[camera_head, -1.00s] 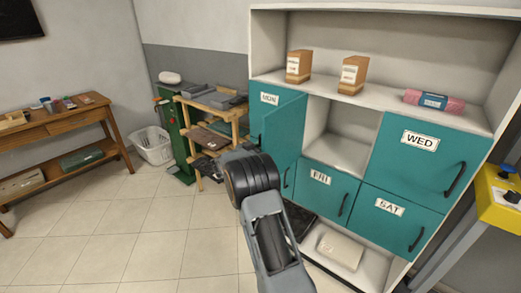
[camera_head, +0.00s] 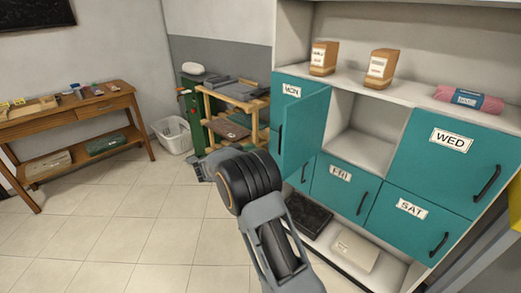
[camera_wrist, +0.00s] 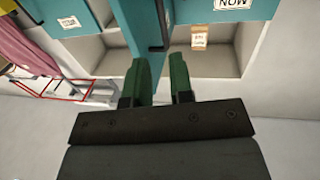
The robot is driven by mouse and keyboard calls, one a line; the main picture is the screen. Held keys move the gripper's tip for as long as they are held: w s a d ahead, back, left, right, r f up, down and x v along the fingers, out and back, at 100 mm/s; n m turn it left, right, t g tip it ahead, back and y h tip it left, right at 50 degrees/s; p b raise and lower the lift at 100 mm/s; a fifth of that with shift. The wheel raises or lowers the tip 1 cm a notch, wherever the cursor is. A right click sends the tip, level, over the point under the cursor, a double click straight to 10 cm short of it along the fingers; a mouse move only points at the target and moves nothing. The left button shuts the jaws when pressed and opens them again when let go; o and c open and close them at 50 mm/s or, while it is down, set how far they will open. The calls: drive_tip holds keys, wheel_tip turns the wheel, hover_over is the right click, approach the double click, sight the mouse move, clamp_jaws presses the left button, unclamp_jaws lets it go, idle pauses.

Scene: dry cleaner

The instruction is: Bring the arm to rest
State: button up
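My arm (camera_head: 262,215) reaches up from the bottom of the head view, in front of the cabinet (camera_head: 345,130). My gripper's fingers cannot be made out in the head view. In the wrist view my gripper (camera_wrist: 159,80) shows two green fingers standing apart with nothing between them. The wrist view is upside down and shows the cabinet's teal fronts and open white compartments beyond the fingers. The MON door (camera_head: 300,120) stands open, and its edge also shows in the wrist view (camera_wrist: 151,25).
The WED (camera_head: 445,160), FRI (camera_head: 338,190) and SAT (camera_head: 408,225) fronts are shut. Two brown packages and a pink roll (camera_head: 468,99) lie on the upper shelf. A wooden table (camera_head: 75,117), white basket (camera_head: 172,135) and wooden rack (camera_head: 235,115) stand left. Tiled floor (camera_head: 120,230) is clear.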

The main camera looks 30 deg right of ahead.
drive_tip(key=shift+a, duration=0.35)
idle(0.3)
